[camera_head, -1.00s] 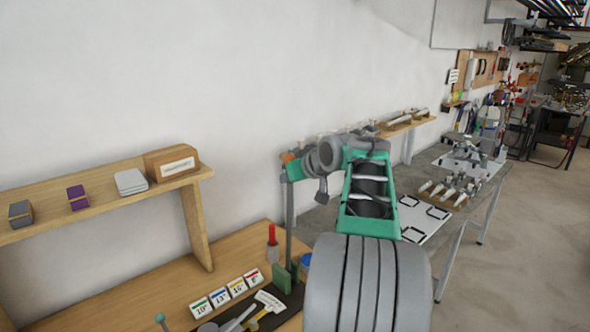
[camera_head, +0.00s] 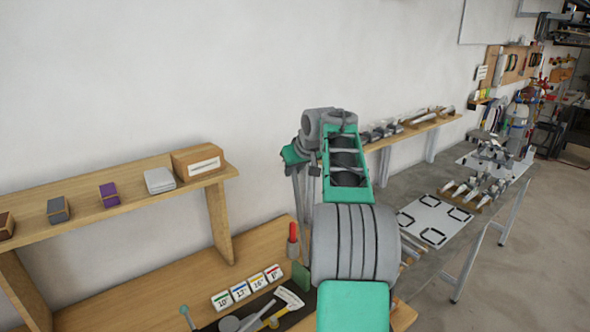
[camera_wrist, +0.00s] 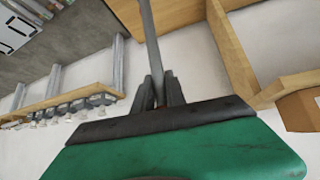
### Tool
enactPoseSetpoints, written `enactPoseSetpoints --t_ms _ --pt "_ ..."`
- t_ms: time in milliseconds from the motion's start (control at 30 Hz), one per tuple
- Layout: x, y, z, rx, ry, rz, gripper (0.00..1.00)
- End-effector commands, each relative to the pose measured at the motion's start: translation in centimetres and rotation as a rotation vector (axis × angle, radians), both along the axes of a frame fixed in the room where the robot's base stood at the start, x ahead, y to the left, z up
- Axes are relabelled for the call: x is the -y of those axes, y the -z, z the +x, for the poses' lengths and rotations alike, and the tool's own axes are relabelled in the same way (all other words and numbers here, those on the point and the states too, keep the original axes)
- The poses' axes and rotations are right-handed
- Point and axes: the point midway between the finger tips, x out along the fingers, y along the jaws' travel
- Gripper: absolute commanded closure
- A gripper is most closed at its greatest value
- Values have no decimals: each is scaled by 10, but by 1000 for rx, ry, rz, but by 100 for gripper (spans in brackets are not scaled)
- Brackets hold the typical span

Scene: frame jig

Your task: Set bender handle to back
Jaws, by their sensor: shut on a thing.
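In the wrist view, a thin grey rod (camera_wrist: 149,35), which looks like the bender handle, runs from the top edge down to my gripper (camera_wrist: 159,92). My gripper's two dark fingers are closed around the rod's near end, where a reddish-brown part shows between them. In the head view, my arm hides the fingertips. Grey bars hang below the green wrist part there, but I cannot tell handle from gripper. The bender's body is not clearly visible.
A wooden bench (camera_head: 150,285) carries numbered cards (camera_head: 247,287), tools and an upright red-topped item (camera_head: 293,240). A wooden shelf (camera_head: 130,203) holds small boxes along the wall. A grey table (camera_head: 480,225) with a white marked sheet (camera_head: 435,220) stands to the right.

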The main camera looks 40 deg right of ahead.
Motion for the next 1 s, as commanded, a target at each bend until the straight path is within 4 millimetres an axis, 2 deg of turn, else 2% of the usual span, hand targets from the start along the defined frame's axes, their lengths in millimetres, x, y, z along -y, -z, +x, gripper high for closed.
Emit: enactPoseSetpoints --t_ms 33,67,300,633,1000 --pt "-1 -1 3 8 -5 -2 100" --pt "-1 -1 3 8 -5 -2 82" --pt "0 0 1 5 -1 -1 62" --pt "0 -5 -4 5 0 -2 62" --pt "-9 -56 -45 5 0 -1 62"
